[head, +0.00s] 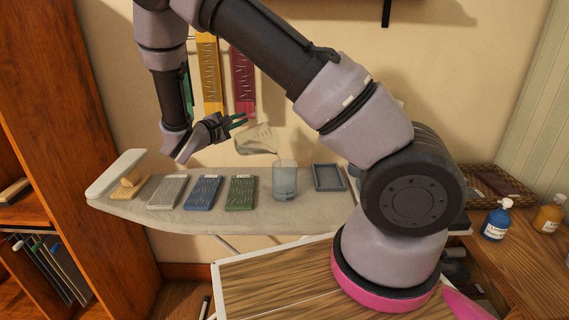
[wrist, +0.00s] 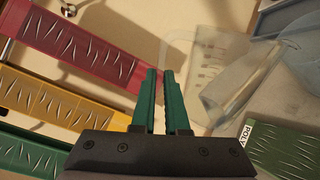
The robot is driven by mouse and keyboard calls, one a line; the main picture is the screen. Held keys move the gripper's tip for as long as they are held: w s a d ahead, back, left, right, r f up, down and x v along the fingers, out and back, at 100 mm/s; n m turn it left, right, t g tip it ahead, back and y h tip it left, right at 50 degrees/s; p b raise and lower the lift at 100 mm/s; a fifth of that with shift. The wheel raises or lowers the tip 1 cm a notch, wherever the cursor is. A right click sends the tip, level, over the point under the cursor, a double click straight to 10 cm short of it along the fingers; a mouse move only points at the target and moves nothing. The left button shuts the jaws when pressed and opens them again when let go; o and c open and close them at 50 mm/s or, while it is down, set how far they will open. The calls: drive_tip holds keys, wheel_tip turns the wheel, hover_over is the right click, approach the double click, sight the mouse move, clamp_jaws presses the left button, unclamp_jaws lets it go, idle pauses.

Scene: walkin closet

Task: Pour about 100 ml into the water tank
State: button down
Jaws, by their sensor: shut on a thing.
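My gripper (head: 240,119), with green fingers, is above the ironing board. In the wrist view its fingertips (wrist: 160,76) are close together on the handle of a clear measuring jug (wrist: 207,62). In the head view the jug (head: 257,139) is in the air, tilted, its lower right end above and slightly left of the water tank's rim. The tank (head: 285,182) is a clear, upright container on the board. It shows partly at the right of the wrist view (wrist: 306,50). The water level in either vessel and any stream are too faint to tell.
On the ironing board (head: 180,218) several fabric cards lie left of the tank, including a green one (head: 241,193) and a blue one (head: 203,193). A grey-blue tray (head: 328,177) lies right of it. Yellow (head: 209,75) and red (head: 243,80) strips hang on the wall behind.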

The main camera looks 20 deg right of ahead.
sight(249, 131)
drive_tip(key=shift+s+d+r+m+b, duration=0.3)
drive_tip(key=shift+s+d+r+m, duration=0.05)
drive_tip(key=shift+r+m, duration=0.2)
drive_tip(key=shift+s+d+r, duration=0.1)
drive_tip(key=shift+s, duration=0.05)
drive_tip(key=shift+s+d+r+m, duration=0.1)
drive_tip(key=shift+s+d+m, duration=0.1)
drive_tip(key=shift+m, duration=0.05)
drive_tip(key=shift+s+d+r+m+b, duration=0.25)
drive_tip(key=shift+s+d+m+b, duration=0.1)
drive_tip(key=shift+s+d, duration=0.1)
idle(0.5)
drive_tip(key=w+a+f+n, duration=0.3)
drive_tip(key=shift+w+f, duration=0.1)
drive_tip(key=shift+w+a+f+n, duration=0.2)
drive_tip(key=shift+w+f+n, duration=0.05)
drive_tip(key=shift+f+n, duration=0.4)
drive_tip(key=shift+w+a+f+n, duration=0.2)
drive_tip(key=shift+w+f+n, duration=0.05)
drive_tip(key=shift+f+n, duration=0.35)
idle(0.9)
